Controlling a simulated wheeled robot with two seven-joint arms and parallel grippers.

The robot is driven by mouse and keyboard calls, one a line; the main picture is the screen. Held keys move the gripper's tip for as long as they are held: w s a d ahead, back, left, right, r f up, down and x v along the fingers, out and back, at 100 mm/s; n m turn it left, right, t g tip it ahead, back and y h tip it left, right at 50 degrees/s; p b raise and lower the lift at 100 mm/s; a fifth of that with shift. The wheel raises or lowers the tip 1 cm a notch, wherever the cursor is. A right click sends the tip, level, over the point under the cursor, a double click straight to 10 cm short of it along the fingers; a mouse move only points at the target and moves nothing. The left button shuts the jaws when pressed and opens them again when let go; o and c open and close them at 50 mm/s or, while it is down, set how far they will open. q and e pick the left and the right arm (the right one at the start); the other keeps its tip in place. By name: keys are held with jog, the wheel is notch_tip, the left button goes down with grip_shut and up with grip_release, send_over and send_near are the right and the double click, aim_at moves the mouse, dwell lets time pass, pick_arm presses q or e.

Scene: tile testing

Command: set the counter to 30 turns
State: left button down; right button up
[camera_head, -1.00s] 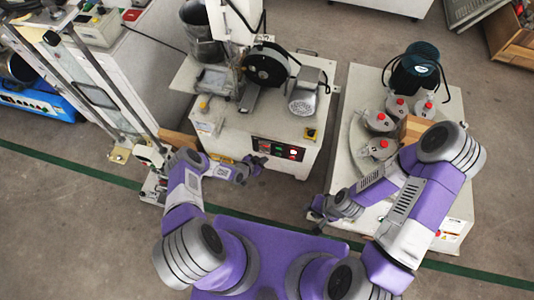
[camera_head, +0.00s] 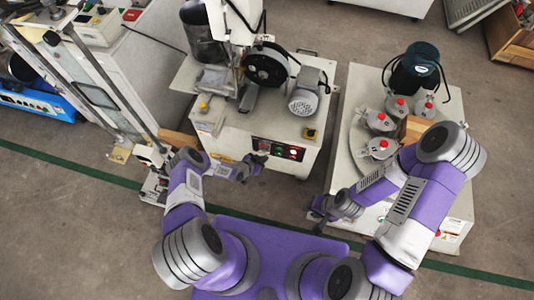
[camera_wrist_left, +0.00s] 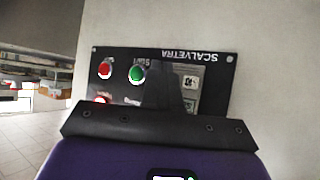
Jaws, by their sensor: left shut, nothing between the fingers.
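The black control panel (camera_head: 279,149) is on the front of the white machine. In the left wrist view the panel (camera_wrist_left: 215,62) appears upside down, with a red button (camera_wrist_left: 105,71), a green button (camera_wrist_left: 137,74) and a grey counter unit (camera_wrist_left: 190,82). The counter is partly hidden behind my fingers, and its digits are too small to read. My left gripper (camera_head: 262,160) is shut and empty at the panel's left end; its fingers (camera_wrist_left: 168,68) are in front of the panel. Contact cannot be told. My right gripper (camera_head: 316,212) hangs left of the right-hand table; its jaws are unclear.
The machine carries a black disc (camera_head: 265,66) and a motor (camera_head: 305,96) on top. The right-hand table (camera_head: 353,92) holds several red-capped containers. A tall frame stands at the left.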

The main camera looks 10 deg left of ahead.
pick_arm(q)
jog(key=shift+w, duration=0.45)
dwell(0.6)
dwell(0.4)
jog(key=shift+s+p, duration=0.35)
jog(key=shift+s, duration=0.4)
jog(key=shift+s+a+p, duration=0.1)
jog(key=shift+s+p, duration=1.05)
jog(key=shift+s, duration=1.35)
